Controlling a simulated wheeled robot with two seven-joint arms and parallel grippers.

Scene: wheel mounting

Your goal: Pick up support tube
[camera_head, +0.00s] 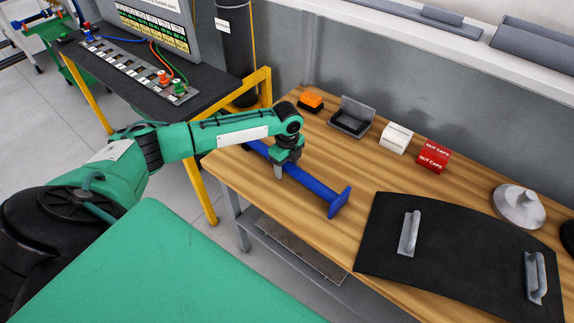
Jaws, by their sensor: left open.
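The support tube (318,189) is a blue bar with a flared flange at its near right end. It lies on the wooden workbench (345,155), running from the upper left to the lower right. My left gripper (287,171) points down over the middle of the tube, with its jaws open. A finger shows on the tube's near side; the far finger and part of the tube are hidden behind the gripper. I cannot tell whether the fingers touch the tube. My right gripper is not in view.
Behind the tube stand an orange item (311,99), an open dark box (352,116), a white box (396,138) and a red nut caps box (433,156). A black panel with handles (465,250) lies to the right. A grey cone (519,205) stands beyond it.

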